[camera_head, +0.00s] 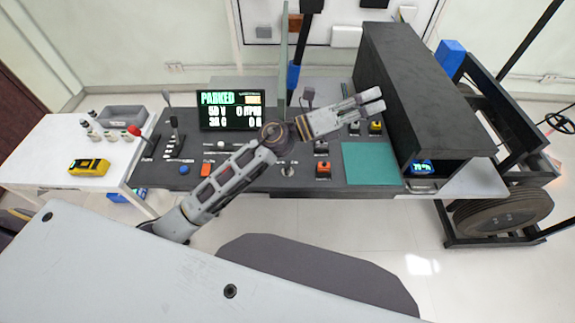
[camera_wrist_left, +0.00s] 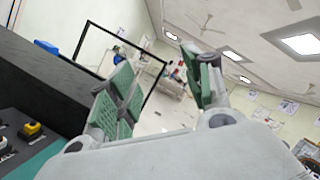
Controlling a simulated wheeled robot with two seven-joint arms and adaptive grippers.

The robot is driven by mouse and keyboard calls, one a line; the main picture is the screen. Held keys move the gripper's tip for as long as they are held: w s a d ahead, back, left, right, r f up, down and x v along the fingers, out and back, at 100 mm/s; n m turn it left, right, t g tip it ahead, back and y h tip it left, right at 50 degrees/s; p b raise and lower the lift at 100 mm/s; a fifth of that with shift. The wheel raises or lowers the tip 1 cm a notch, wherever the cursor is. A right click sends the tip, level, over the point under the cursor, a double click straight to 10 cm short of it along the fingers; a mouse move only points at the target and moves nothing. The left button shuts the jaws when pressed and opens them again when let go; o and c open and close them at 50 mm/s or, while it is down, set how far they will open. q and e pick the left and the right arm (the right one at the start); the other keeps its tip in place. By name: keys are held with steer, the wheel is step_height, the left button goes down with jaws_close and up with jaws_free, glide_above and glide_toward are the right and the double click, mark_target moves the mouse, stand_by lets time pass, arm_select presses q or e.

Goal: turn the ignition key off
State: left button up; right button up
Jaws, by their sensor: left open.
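My left gripper (camera_head: 377,100) reaches across the control console (camera_head: 255,178) in the head view, over its right part beside the black housing. Its two green-padded fingers (camera_wrist_left: 160,85) stand apart in the left wrist view, with nothing between them. A small metallic fitting (camera_head: 288,171) sits on the console's front part, below my left wrist; it may be the ignition switch, but it is too small to make out a key or its angle. The display (camera_head: 231,110) reads PARKED. My right gripper is not in view.
The black housing (camera_head: 415,85) rises close to the right of my left gripper. A teal mat (camera_head: 370,163) lies before it. Yellow (camera_head: 376,127) and orange (camera_head: 323,169) switches stand nearby. Levers (camera_head: 174,132) stand at left. A white side table (camera_head: 60,145) holds a yellow device (camera_head: 88,167).

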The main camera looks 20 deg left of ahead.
arm_select(q)
steer(key=s+d+f+m+g+y, duration=0.1)
steer(key=s+f+m+g+y, duration=0.1)
steer(key=f+m+g+y, duration=0.4)
steer(key=s+d+f+m+g+y, duration=0.1)
steer(key=s+f+m+g, duration=0.1)
steer(key=f+m+g, duration=0.45)
steer(key=w+a+f+m+t+y, duration=0.1)
steer(key=w+a+f+m+y, duration=0.1)
steer(key=a+y, duration=0.4)
steer(key=w+a+f+m+t+y, duration=0.1)
steer(key=w+a+f+m+y, duration=0.2)
steer(key=a, duration=1.2)
steer(key=f+y, duration=0.1)
steer(key=y, duration=0.2)
steer(key=shift+f, duration=0.4)
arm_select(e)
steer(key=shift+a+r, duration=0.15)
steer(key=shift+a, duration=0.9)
arm_select(q)
steer(key=shift+m, duration=0.25)
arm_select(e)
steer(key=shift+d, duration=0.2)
